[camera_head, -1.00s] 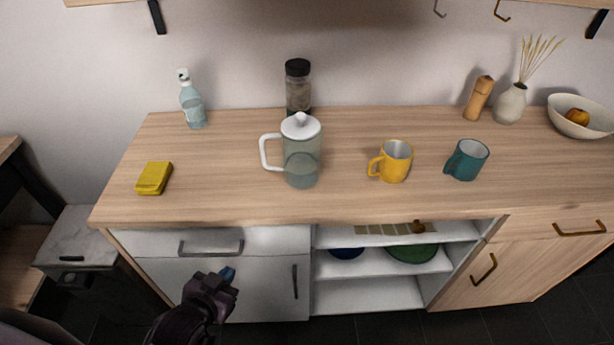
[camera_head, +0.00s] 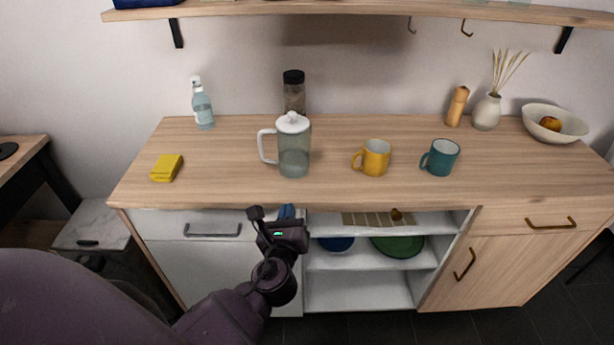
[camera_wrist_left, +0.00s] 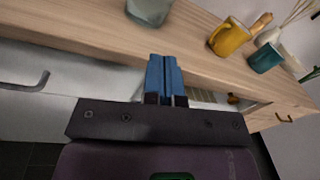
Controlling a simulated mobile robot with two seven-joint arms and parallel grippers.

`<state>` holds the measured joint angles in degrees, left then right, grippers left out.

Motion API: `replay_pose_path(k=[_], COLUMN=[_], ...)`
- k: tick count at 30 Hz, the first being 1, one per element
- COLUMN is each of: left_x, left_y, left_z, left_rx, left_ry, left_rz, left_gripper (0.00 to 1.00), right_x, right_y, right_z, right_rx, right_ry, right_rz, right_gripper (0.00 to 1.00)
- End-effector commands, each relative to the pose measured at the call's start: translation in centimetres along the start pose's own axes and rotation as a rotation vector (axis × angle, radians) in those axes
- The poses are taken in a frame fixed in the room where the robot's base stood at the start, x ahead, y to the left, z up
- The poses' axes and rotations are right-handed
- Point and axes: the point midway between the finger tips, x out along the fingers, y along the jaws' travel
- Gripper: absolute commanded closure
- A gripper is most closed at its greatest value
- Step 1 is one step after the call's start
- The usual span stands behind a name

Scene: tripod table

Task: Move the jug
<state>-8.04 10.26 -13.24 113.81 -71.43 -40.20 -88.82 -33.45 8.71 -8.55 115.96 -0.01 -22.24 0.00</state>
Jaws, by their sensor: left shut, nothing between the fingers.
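The jug (camera_head: 294,151) is clear grey-green with a white lid and a white handle on its left side. It stands upright on the wooden counter (camera_head: 225,170), left of the middle. Its lower part shows at the top of the left wrist view (camera_wrist_left: 150,8). My left gripper (camera_head: 286,212) is in front of the counter's front edge, below and nearer than the jug, and apart from it. Its blue fingers (camera_wrist_left: 164,78) are together and empty in the left wrist view. My right gripper is not in view.
A dark-lidded jar (camera_head: 294,92) stands just behind the jug. A yellow mug (camera_head: 375,158) and a teal mug (camera_head: 441,158) stand to its right. A bottle (camera_head: 202,106) and a yellow sponge (camera_head: 166,168) are to the left. An open shelf (camera_head: 350,262) is below the counter.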

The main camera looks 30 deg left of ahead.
Motion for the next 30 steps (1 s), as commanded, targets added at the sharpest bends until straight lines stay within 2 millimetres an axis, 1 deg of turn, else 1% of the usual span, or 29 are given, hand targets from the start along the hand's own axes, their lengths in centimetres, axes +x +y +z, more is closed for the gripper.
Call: replay_pose_path(k=[1, 3, 6, 10, 13, 17, 30], left_x=[0.0, 0.0, 0.0, 0.3, 1.1, 3.0, 10.6], left_y=[0.2, 0.3, 0.4, 0.4, 0.4, 0.4, 0.6], left_z=[0.2, 0.3, 0.4, 0.4, 0.4, 0.5, 0.5], left_rx=[0.075, 0.163, 0.235, 0.271, 0.272, 0.270, 0.269], left_ry=[-0.012, -0.021, -0.020, -0.019, -0.020, -0.021, -0.018], left_rz=[0.009, 0.019, 0.026, 0.026, 0.025, 0.024, 0.025], left_gripper=[1.00, 1.00, 1.00, 1.00, 1.00, 1.00, 1.00], right_x=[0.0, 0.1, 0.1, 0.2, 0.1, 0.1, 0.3], right_y=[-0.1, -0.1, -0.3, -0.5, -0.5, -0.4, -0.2], right_z=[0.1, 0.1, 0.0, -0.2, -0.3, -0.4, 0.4], right_rx=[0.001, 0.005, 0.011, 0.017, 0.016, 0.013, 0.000], right_ry=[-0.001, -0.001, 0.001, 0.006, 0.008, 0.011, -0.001], right_rz=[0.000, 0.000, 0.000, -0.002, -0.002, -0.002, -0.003], right_gripper=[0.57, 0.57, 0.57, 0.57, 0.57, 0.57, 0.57])
